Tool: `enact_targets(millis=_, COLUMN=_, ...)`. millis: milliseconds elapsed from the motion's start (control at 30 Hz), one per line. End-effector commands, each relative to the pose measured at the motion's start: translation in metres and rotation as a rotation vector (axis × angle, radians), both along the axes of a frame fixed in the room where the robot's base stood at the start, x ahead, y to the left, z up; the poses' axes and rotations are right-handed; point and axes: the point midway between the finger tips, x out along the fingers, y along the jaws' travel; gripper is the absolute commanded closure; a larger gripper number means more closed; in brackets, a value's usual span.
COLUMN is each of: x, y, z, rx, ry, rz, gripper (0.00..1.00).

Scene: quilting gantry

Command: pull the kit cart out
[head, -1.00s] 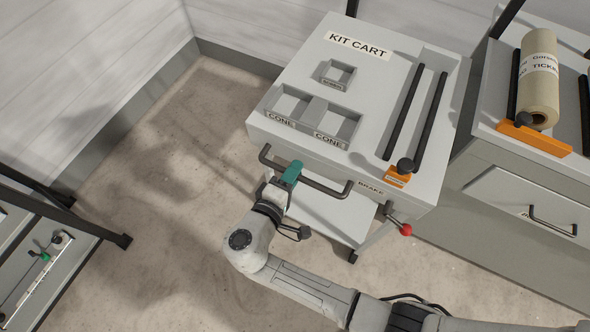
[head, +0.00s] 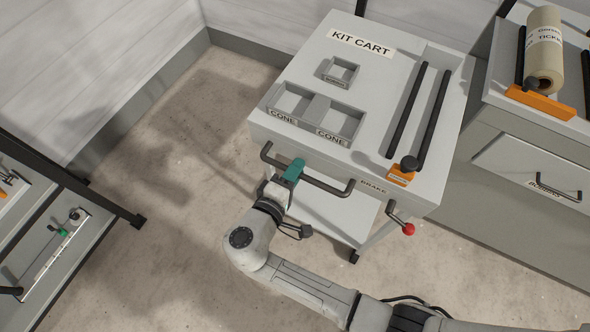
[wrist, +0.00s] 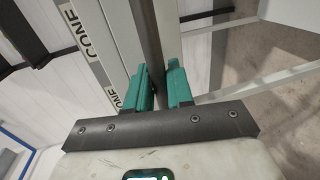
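The kit cart (head: 385,75) is a light grey cart with a labelled top, standing in front of the wall. Its dark bar handle (head: 325,185) runs along the near edge. My gripper (head: 293,170) has its green fingers around the handle's left part. In the wrist view the handle (wrist: 148,45) passes between the two green fingers of my gripper (wrist: 163,85), which are shut on it. The brake lever (head: 397,217) with a red knob sticks out below the BRAKE label at the cart's near right.
A grey cabinet (head: 510,165) with a drawer and a paper roll (head: 543,50) on top stands close on the right. A dark-framed rack (head: 70,190) is at the left. The floor (head: 175,150) between rack and cart is clear.

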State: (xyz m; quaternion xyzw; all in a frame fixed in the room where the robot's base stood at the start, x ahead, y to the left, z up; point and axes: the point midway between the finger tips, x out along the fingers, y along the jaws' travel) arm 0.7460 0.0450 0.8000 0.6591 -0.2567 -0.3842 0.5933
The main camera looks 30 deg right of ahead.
Motion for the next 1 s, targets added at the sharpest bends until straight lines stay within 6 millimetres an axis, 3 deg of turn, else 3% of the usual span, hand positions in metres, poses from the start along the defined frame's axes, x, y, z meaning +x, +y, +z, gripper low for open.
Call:
enact_targets(millis=200, x=-0.003, y=0.003, z=-0.002, rx=-0.002, ry=0.005, rz=0.007, gripper=0.62)
enact_targets(millis=533, x=-0.005, y=0.008, z=0.000, rx=-0.001, ry=0.002, rz=0.008, gripper=0.62)
enact_targets(millis=1000, x=-0.052, y=0.073, z=0.014, rx=-0.002, ry=0.002, rz=0.011, gripper=0.62)
